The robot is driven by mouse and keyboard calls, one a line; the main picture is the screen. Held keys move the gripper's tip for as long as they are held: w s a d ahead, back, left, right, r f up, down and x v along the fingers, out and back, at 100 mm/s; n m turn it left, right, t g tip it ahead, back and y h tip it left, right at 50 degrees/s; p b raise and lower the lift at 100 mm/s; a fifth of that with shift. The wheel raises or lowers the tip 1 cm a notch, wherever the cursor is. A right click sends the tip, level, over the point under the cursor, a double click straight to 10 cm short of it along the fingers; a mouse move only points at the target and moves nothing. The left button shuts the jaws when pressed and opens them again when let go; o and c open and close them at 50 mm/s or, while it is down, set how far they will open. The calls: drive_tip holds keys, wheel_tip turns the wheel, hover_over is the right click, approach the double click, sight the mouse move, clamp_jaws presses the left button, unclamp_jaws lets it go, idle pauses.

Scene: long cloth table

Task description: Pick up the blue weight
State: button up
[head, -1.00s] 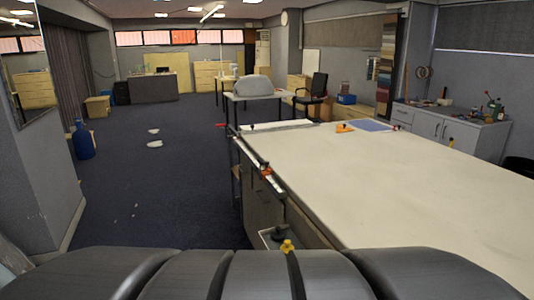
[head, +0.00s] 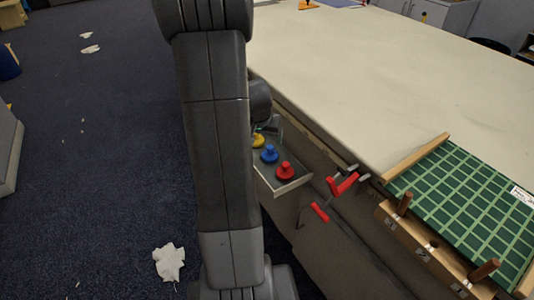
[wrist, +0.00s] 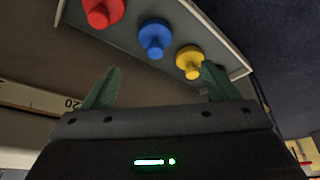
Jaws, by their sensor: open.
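The blue weight (head: 269,154) is a knobbed disc in a shallow grey tray (head: 293,187) at the table's side. It sits between a yellow weight (head: 258,141) and a red weight (head: 285,170). In the wrist view, the blue weight (wrist: 155,37) is ahead of my gripper (wrist: 162,86), roughly centred between its green fingers. The red weight (wrist: 103,10) is left of it, the yellow weight (wrist: 190,61) right, close to the right fingertip. My gripper is open and empty, apart from the blue weight. In the head view, my arm hides most of my gripper.
The long cream table (head: 385,75) rises beside the tray. A red-handled clamp (head: 343,184) sticks out from its edge, right of the tray. A green gridded board (head: 468,190) and a numbered wooden block (head: 418,247) with pegs lie at right. Dark carpet on the left is mostly open.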

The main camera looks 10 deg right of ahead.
sight(270, 148)
drive_tip(key=b+x, duration=0.1)
drive_tip(key=x, duration=0.7)
drive_tip(key=shift+s, duration=0.15)
drive_tip(key=shift+d+x, duration=0.25)
drive_tip(key=shift+x, duration=1.1)
drive_tip(key=shift+d+x, duration=0.2)
drive_tip(key=shift+x, duration=1.15)
drive_tip(key=shift+r, duration=0.3)
drive_tip(key=c, duration=1.4)
